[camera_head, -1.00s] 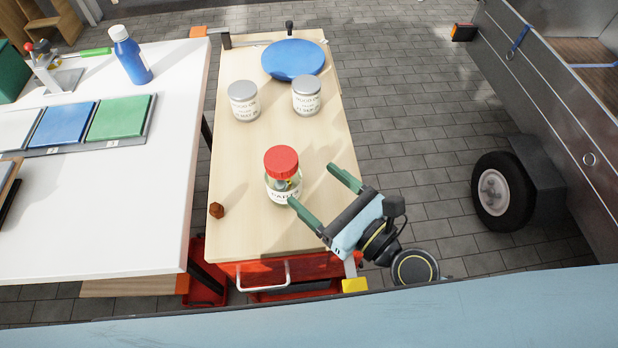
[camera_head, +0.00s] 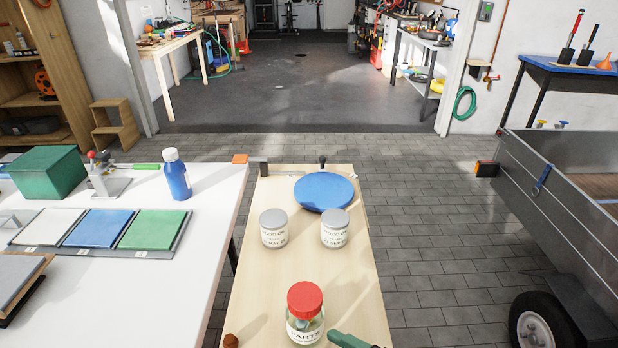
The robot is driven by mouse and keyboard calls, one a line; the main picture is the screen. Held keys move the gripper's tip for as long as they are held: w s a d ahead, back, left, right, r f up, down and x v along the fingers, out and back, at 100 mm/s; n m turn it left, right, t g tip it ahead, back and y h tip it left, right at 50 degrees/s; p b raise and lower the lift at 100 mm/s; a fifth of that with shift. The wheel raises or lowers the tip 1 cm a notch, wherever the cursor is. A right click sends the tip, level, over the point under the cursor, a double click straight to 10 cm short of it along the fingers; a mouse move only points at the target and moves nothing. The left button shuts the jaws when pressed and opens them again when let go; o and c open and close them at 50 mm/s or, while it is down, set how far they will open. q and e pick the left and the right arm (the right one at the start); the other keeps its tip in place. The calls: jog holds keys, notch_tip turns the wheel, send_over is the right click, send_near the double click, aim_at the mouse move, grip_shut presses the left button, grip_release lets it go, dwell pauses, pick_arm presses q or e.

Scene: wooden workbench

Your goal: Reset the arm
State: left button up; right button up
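My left gripper is not in view. The glass jar with a red lid (camera_head: 305,312) stands upright on the wooden workbench (camera_head: 262,305), with a label on its front. The finger's contact with the jar cannot be made out clearly.
Two grey-lidded tins (camera_head: 274,228) (camera_head: 335,228) and a blue disc (camera_head: 324,191) are on the workbench. A small brown piece (camera_head: 231,341) lies at its lower left. A white table (camera_head: 180,275) stands left, with a blue bottle (camera_head: 177,175). A trailer (camera_head: 560,190) stands right.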

jog(key=s+d+f+n+g+h, duration=0.3)
jog(key=s+d+n+h, duration=0.15)
jog(key=d+n, duration=0.35)
jog(key=s+d+f+n+g+h, duration=0.2)
jog(key=s+d+f+n+h, duration=0.1)
jog(key=d+n+h, duration=0.5)
notch_tip(320, 180, down, 26)
jog(key=s+d+g+y, duration=0.1)
jog(key=s+d+g, duration=0.1)
jog(key=s, duration=0.1)
jog(key=s+d+f, duration=0.2)
jog(key=s+f, duration=0.5)
jog(key=s+d+f+g, duration=0.1)
jog(key=s+d+f, duration=0.2)
jog(key=s+f, duration=0.4)
jog(key=shift+s+d, duration=0.15)
jog(key=shift+s, duration=0.2)
